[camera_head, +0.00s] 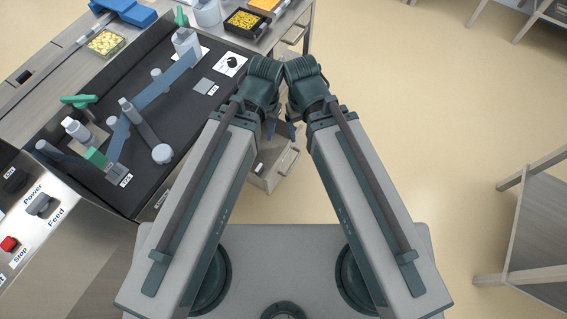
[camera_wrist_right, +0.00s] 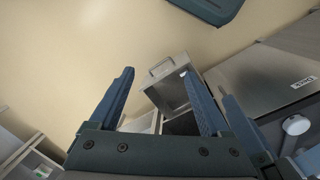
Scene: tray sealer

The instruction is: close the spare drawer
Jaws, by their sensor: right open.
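A light grey drawer with a bar handle stands pulled out from the cabinet under the work surface. In the head view the drawer (camera_head: 286,163) shows beyond my forearms, partly hidden by them. In the right wrist view its front (camera_wrist_right: 165,74) and handle lie between and beyond my fingers, with its dark inside partly visible. No label naming it is readable. My right gripper (camera_wrist_right: 158,72) is open and empty, its two blue fingers spread toward the drawer and apart from the handle. In the head view its fingers (camera_head: 281,130) show small below the wrists. My left gripper is hidden behind its arm.
The sealer's black top (camera_head: 120,120) with grey rails and green-handled parts fills the left. A control panel (camera_head: 40,215) with a red stop button is at lower left. Another drawer handle (camera_head: 294,35) shows higher up. Open floor lies right; a wooden table (camera_head: 535,215) stands far right.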

